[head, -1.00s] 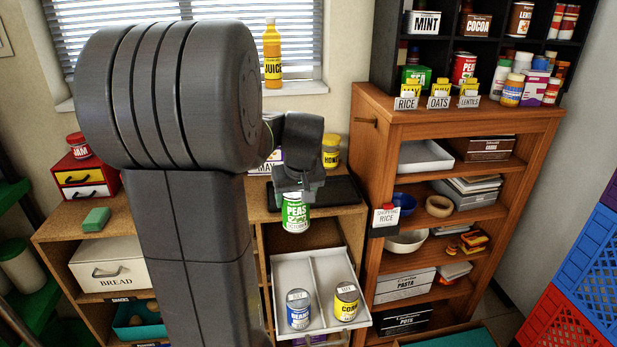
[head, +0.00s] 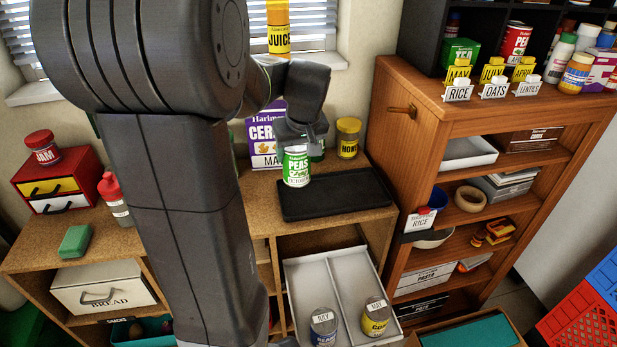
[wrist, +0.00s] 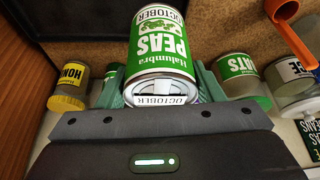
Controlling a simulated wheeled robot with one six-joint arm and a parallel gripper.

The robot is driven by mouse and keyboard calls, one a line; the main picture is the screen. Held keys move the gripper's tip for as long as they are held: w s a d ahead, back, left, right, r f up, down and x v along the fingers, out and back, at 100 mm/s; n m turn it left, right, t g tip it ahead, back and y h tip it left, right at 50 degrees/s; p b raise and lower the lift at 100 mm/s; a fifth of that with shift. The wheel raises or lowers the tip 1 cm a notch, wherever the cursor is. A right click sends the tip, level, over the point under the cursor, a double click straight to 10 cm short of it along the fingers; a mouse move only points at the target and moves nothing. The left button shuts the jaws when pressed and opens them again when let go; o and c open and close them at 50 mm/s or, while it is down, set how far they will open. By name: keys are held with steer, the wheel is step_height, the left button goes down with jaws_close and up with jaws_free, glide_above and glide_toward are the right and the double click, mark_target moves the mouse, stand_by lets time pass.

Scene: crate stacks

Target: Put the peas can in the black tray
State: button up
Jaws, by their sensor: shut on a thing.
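The peas can (head: 296,168), green and white with a label reading October, is held upright in my gripper (head: 303,140). The wrist view shows the can (wrist: 160,45) between the two fingers (wrist: 162,88), which are shut on it. The black tray (head: 335,205) is flat and empty on the wooden counter. In the head view the can overlaps the tray's back left corner. Whether its base touches anything cannot be told. My arm hides part of the counter to the left.
A cereal box (head: 262,140) and a honey jar (head: 348,138) stand behind the tray. A green-labelled oats jar (wrist: 240,78) is near the can. Below, an open pale drawer (head: 315,280) holds a beans can (head: 323,328) and a corn can (head: 375,318). A wooden shelf unit rises at right.

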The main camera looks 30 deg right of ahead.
mark_target(297, 173)
steer(key=shift+f, duration=3.45)
steer(key=shift+f, duration=0.2)
steer(key=o, duration=1.3)
steer(key=shift+c, duration=0.2)
steer(key=shift+r, duration=0.1)
steer(key=shift+r, duration=0.15)
steer(key=v, duration=1.2)
